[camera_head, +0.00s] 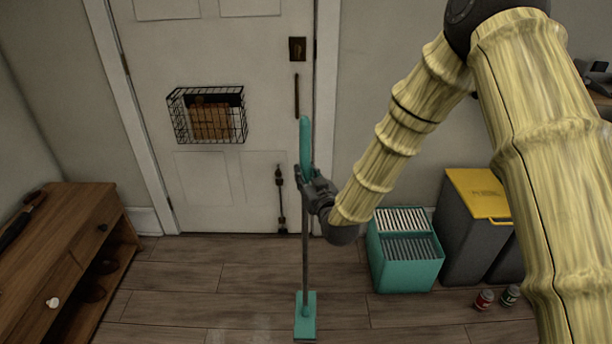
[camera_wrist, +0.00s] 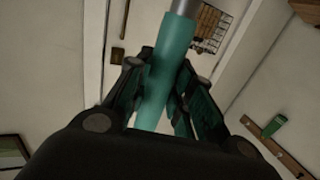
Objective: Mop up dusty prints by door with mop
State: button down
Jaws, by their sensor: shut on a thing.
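The mop (camera_head: 305,250) stands nearly upright in front of the door, with a teal grip at the top, a thin grey pole and a flat teal head (camera_head: 305,318) at the floor. My gripper (camera_head: 306,182) is shut on the lower part of the teal grip. In the wrist view the teal grip (camera_wrist: 165,75) passes between my gripper's fingers (camera_wrist: 158,95). Faint pale dusty prints (camera_head: 240,335) show on the wooden floor at the bottom edge, left of the mop head. The white door (camera_head: 225,60) is shut behind the mop.
A teal bucket (camera_head: 405,272) stands right of the mop, beside a grey bin with a yellow lid (camera_head: 480,195). A wooden bench (camera_head: 60,250) is at left. Floor between bench and mop is clear.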

notch_tip(320, 180, down, 10)
jog(key=b, duration=0.6)
jog(key=shift+r, duration=0.2)
dwell(0.8)
jog(key=shift+f+b, duration=0.45)
jog(key=shift+f, duration=0.15)
dwell(1.0)
jog(key=shift+a, duration=0.1)
jog(key=a, duration=2)
dwell(2.4)
